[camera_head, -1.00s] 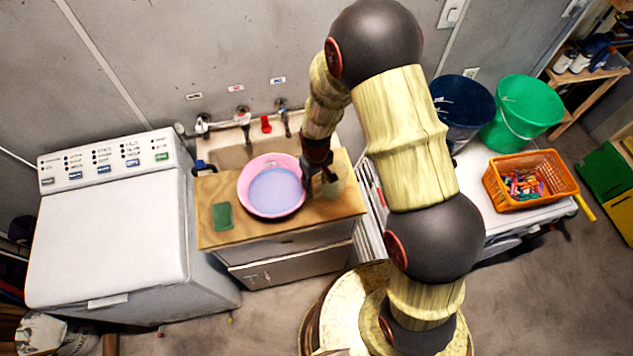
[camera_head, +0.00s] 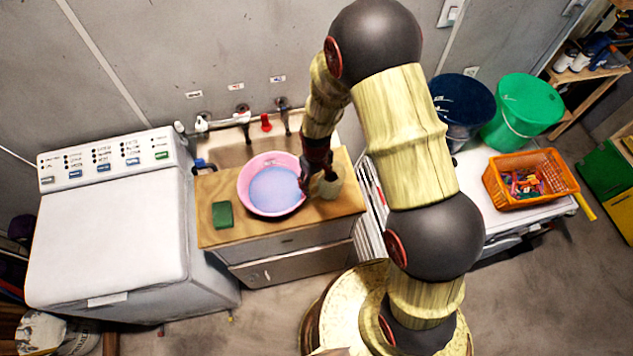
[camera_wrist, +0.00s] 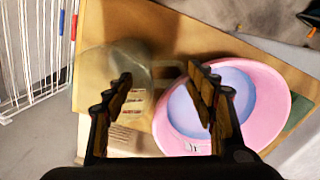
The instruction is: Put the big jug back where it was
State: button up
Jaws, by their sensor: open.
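The big jug (camera_head: 331,186), pale and see-through, stands on the right part of the wooden counter top (camera_head: 345,207). In the wrist view the jug (camera_wrist: 122,62) shows a printed label and a handle; part of it is behind the left finger. My gripper (camera_head: 318,188) is open beside the jug in the head view. In the wrist view, my gripper (camera_wrist: 160,85) has its fingers apart, the left one over the jug and the right one over the pink basin's edge. I cannot tell whether a finger touches the jug.
A pink basin (camera_head: 246,192) with bluish liquid stands just left of the jug. A green sponge (camera_head: 222,215) lies further left. Taps (camera_head: 243,115) and a sink are behind. A white wire rack (camera_wrist: 30,45) stands beside the counter.

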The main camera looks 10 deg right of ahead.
notch_tip(320, 180, up, 12)
jog(key=b, duration=0.1)
jog(key=shift+r, duration=0.15)
dwell(0.3)
dwell(0.4)
jog(key=s+d+r+m+t+b, duration=0.2)
jog(key=s+d+r+t+b, duration=0.15)
jog(key=s+r+b, duration=0.6)
jog(key=s+d+f+m+t+b, duration=0.2)
jog(key=s+d+f+b, duration=0.1)
jog(key=s+b, duration=0.7)
jog(key=shift+m+b, duration=0.3)
jog(key=shift+b, duration=0.55)
jog(key=shift+w, duration=0.1)
jog(key=shift+c, duration=1)
